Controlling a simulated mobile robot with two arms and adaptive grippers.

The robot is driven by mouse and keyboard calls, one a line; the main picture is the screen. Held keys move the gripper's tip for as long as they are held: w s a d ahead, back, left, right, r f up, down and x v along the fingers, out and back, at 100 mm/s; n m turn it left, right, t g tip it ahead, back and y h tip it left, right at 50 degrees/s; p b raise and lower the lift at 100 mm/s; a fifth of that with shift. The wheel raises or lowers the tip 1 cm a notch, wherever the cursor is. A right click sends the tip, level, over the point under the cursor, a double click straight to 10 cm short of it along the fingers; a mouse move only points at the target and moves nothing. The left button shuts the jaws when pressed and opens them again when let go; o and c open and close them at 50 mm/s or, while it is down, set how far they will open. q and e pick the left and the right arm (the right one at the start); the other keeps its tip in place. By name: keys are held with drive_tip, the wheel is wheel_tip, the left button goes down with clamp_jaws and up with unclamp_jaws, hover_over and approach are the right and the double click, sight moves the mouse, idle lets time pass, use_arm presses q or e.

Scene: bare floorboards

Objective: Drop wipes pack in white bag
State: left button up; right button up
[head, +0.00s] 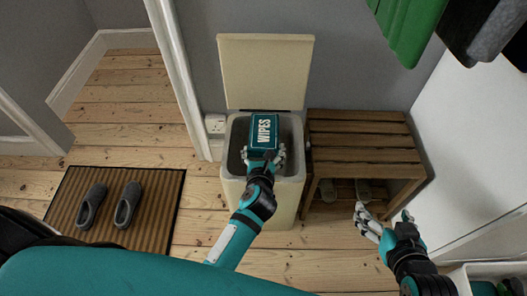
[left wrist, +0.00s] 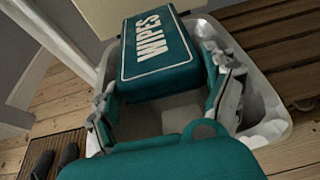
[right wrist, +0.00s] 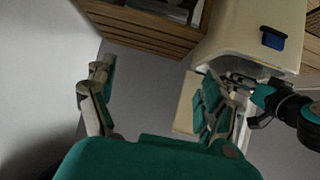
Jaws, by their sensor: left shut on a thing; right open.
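The teal wipes pack (head: 263,130), with white WIPES lettering, is held by my left gripper (head: 263,158) above the open bin. In the left wrist view, the pack (left wrist: 155,50) sits between the fingers of the left gripper (left wrist: 165,90), over the opening. The white bag (left wrist: 270,120) shows as a pale liner around the bin's rim; in the head view the inside of the bin (head: 237,140) looks grey. The cream bin (head: 234,190) stands with its lid raised against the wall. My right gripper (head: 382,222) is open and empty, to the right of the bin.
A wooden slatted bench (head: 360,140) stands right beside the bin, with shoes beneath it. A striped doormat (head: 155,205) with grey slippers lies at left. Coats (head: 405,30) hang at upper right. A white crate (head: 490,272) is at lower right.

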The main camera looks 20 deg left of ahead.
use_arm(q)
wheel_tip(320, 180, down, 3)
drive_tip(key=shift+f+b, duration=0.1)
drive_tip(key=shift+b, duration=0.85)
drive_tip(key=shift+f, duration=0.1)
use_arm(e)
drive_tip(key=w+a+r+t+y, duration=0.1)
drive_tip(key=w+a+r+t, duration=0.1)
drive_tip(key=w+r+t, duration=0.2)
drive_tip(key=shift+w+a+r+t+y, duration=0.35)
drive_tip(key=shift+r+t, duration=0.65)
drive_tip(key=shift+r, duration=1.25)
drive_tip(key=shift+s+d, duration=0.1)
drive_tip(key=shift+s, duration=0.05)
use_arm(q)
drive_tip(key=o, duration=0.9)
wheel_tip(320, 180, up, 10)
